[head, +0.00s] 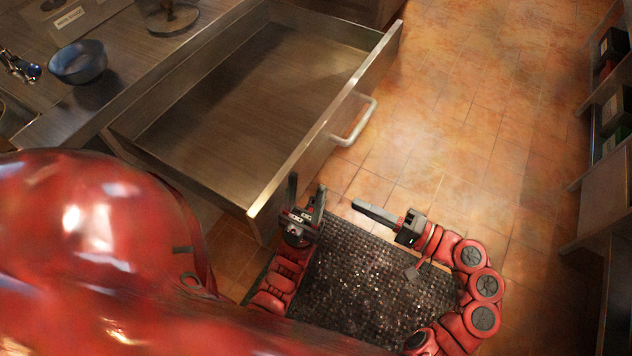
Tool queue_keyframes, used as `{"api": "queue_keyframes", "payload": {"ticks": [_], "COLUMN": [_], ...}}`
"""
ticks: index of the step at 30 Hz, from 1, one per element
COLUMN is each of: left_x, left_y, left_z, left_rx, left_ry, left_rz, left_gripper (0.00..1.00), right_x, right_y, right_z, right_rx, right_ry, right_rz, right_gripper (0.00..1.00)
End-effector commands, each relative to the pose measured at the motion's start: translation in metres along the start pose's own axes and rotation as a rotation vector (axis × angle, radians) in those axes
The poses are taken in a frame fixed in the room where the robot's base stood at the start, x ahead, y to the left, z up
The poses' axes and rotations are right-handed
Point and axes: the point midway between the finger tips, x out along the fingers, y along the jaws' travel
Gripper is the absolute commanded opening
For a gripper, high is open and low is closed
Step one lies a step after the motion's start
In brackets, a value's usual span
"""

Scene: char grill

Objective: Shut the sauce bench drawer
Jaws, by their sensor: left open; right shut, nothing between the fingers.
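The sauce bench drawer (325,88) is pulled far out from the bench and looks empty. Its metal front panel faces right and carries a pale bar handle (357,121). My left gripper (307,190) is open and empty, just beside the near end of the drawer front, with its fingers pointing up in the picture. I cannot tell whether it touches the panel. My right gripper (357,204) is shut and empty, to the right of the left one, pointing left. It is apart from the handle.
The bench top (118,72) at the upper left holds a blue bowl (77,62) and a small label sign. A dark mat (362,285) lies under my arms. Shelving (606,190) stands along the right edge. The tiled floor (470,110) between is clear.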

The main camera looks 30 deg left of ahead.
Motion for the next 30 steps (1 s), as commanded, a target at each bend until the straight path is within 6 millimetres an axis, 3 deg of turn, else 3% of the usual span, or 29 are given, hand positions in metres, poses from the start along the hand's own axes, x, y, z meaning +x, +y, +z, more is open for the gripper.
{"api": "queue_keyframes", "payload": {"ticks": [9, 15, 21, 30], "left_x": [0.006, 0.009, 0.010, 0.010], "left_y": [0.000, 0.000, -0.001, -0.001], "left_z": [-0.001, -0.002, -0.002, -0.002], "left_rx": [0.000, 0.000, 0.000, 0.000], "left_ry": [0.000, 0.000, 0.000, 0.000], "left_rz": [0.000, 0.000, 0.000, 0.000], "left_gripper": [0.50, 0.50, 0.50, 0.50], "right_x": [0.069, 0.102, 0.117, 0.119], "right_y": [-0.001, -0.001, 0.001, 0.001], "right_z": [0.001, 0.001, -0.001, -0.001], "right_rx": [-0.001, 0.001, 0.002, 0.001], "right_ry": [-0.007, -0.001, 0.001, 0.004], "right_rz": [0.002, 0.001, 0.002, 0.001], "right_gripper": [0.00, 0.00, 0.00, 0.00]}}
